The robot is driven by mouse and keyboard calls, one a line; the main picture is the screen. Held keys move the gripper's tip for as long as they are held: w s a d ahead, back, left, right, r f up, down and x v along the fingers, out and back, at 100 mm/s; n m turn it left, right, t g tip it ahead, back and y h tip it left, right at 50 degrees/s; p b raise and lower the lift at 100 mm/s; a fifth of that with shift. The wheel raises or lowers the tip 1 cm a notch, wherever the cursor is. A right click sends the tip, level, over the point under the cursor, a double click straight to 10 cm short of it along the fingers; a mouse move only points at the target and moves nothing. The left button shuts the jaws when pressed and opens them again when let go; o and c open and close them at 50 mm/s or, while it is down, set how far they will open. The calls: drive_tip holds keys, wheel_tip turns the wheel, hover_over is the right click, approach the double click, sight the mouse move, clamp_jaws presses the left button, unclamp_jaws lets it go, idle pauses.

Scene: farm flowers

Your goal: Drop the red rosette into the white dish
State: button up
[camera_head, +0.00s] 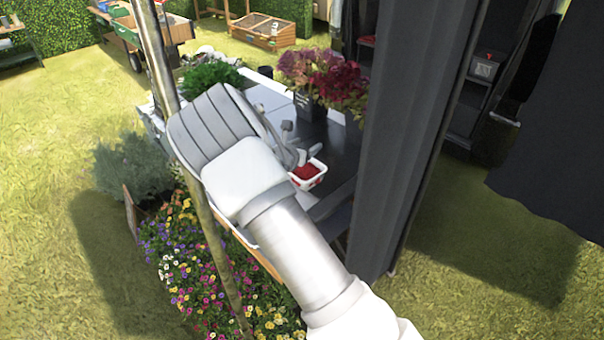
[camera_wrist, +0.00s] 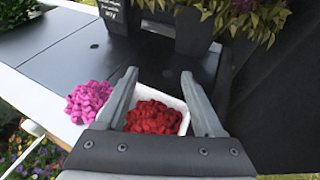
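The red rosette (camera_wrist: 154,117) lies inside the white dish (camera_wrist: 182,104), seen between my fingers in the wrist view. In the head view, the red rosette (camera_head: 306,171) also shows within the rim of the white dish (camera_head: 321,177) on the dark table. My gripper (camera_wrist: 160,74) is open, its two fingers spread wide with nothing held between the tips. In the head view my gripper (camera_head: 307,154) is just beside and above the dish. My gripper's body hides the near part of the dish in the wrist view.
A pink rosette (camera_wrist: 88,101) lies on the table (camera_wrist: 50,45) left of the dish. Potted red-and-purple foliage (camera_head: 322,80) stands behind. A dark post (camera_head: 405,130) rises close on the right, and a thin pole (camera_head: 160,70) stands left of my arm.

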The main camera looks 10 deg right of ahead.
drive_tip(key=shift+s+a, duration=0.1)
drive_tip(key=v, duration=1.7)
drive_tip(key=shift+p, duration=0.3)
drive_tip(key=shift+s+r, duration=0.15)
drive_tip(key=s+d+r+m+g, duration=0.3)
drive_tip(key=s+d+m, duration=0.3)
drive_tip(key=d+m, duration=0.15)
drive_tip(key=s+d+r+m+g, duration=0.4)
drive_tip(key=s+d+m, duration=0.2)
drive_tip(key=s+m, duration=0.15)
drive_tip(key=s+a+r+m+y, duration=0.2)
drive_tip(key=s+r+m+y, duration=0.1)
drive_tip(key=s+m, duration=0.4)
drive_tip(key=s+a+r+m+t+y, duration=0.1)
drive_tip(key=s+a+r+m+y, duration=0.1)
drive_tip(key=s+r+m+y, duration=0.2)
drive_tip(key=s+m, duration=0.3)
drive_tip(key=s, duration=0.2)
drive_tip(key=shift+s+a+y, duration=0.2)
drive_tip(key=shift+a+y, duration=0.05)
drive_tip(key=shift+y, duration=0.15)
